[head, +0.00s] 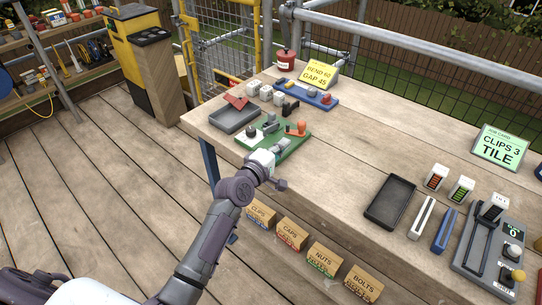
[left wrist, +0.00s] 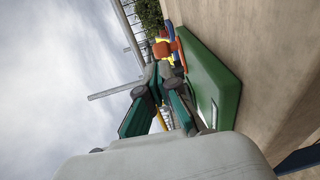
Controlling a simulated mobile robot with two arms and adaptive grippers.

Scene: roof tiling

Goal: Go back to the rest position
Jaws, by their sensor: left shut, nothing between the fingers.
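My left arm reaches in from the lower left in the head view. My left gripper (head: 281,147) is low over the near edge of the workbench (head: 340,165), beside the green fixture board (head: 294,141). It is shut and empty. In the left wrist view the gripper fingers (left wrist: 163,78) are close to the green board (left wrist: 212,78). An orange-red part (left wrist: 172,47) lies beyond the fingertips. I cannot tell whether the gripper touches the board. My right gripper is not in view.
A grey tray (head: 234,118) and a blue board (head: 305,94) sit behind the green board. A black tray (head: 390,202) and a grey control panel (head: 489,246) are to the right. Labelled bins (head: 290,232) hang along the bench front. The wooden floor (head: 90,190) at left is clear.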

